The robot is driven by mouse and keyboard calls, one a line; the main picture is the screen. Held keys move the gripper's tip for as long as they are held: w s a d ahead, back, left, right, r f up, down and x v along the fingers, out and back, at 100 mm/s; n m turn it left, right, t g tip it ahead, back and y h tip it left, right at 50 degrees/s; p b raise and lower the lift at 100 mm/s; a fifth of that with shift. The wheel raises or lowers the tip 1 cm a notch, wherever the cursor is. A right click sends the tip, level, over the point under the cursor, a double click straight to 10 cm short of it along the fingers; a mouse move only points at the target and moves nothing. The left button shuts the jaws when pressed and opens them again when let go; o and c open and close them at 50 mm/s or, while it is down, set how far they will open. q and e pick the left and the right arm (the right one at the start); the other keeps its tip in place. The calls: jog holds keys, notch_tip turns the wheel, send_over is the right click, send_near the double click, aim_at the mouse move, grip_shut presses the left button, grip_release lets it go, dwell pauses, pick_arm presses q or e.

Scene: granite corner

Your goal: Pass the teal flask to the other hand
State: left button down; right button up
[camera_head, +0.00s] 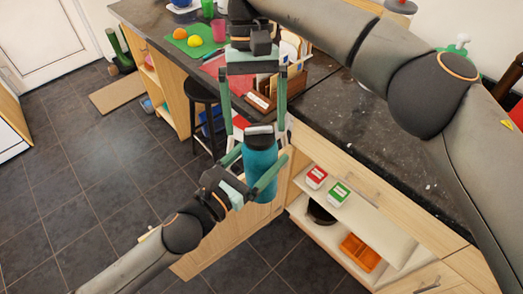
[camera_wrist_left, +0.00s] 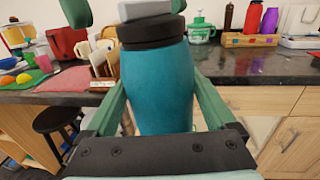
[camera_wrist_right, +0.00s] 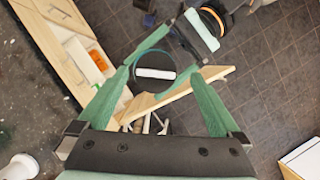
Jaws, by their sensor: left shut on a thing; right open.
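The teal flask (camera_head: 260,168) has a black cap with a pale top and is upright in the air. My left gripper (camera_head: 258,172) is shut on its body from the side; the left wrist view shows the flask (camera_wrist_left: 158,85) large between the two fingers. My right gripper (camera_head: 256,138) comes from above, pointing down, open and empty. Its fingers hang on either side of the cap. The right wrist view looks down on the flask's cap (camera_wrist_right: 155,72), between the open fingers. I cannot tell whether either right finger touches the flask.
A dark granite counter (camera_head: 345,120) runs behind and to the right. An open shelf below holds small red and green boxes and an orange tray (camera_head: 360,252). A black stool (camera_head: 201,92) stands to the left of the right gripper. The tiled floor at left is mostly clear.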

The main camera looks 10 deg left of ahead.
jog(key=shift+v, duration=1.15)
jog(key=w+d+f+m+t+y, duration=0.2)
jog(key=w+f+m+y, duration=0.2)
jog(key=w+m+y, duration=0.3)
jog(key=w+d+f+m+t+y, duration=0.2)
jog(key=w+f+m+y, duration=0.1)
jog(key=w+m+y, duration=0.4)
jog(key=s+a+f+m+t+y, duration=0.1)
jog(key=s+f+m+t+y, duration=0.3)
jog(key=m, duration=0.7)
jog(key=a+f+m+t, duration=0.1)
jog(key=f+m+t, duration=0.2)
jog(key=m+t, duration=0.55)
jog(key=s+d+f+m+t+h, duration=0.1)
jog(key=s+d+f+m+h, duration=0.4)
jog(key=m, duration=0.8)
jog(key=s+d+f+m+t+h, duration=0.2)
jog(key=d+f+m+h, duration=0.2)
jog(key=d+f+m, duration=0.55)
jog(key=s+d+f+m+g+h, duration=0.3)
jog(key=s+f+m, duration=0.2)
jog(key=s+m, duration=0.3)
jog(key=s+d+f+m+g+h, duration=0.2)
jog(key=s+f+m, duration=0.3)
jog(key=s+m, duration=0.3)
jog(key=s+d+g, duration=0.1)
jog(key=s, duration=0.2)
jog(key=shift+d+m+h, duration=0.2)
jog(key=shift+m+h, duration=0.1)
jog(key=shift+h, duration=0.1)
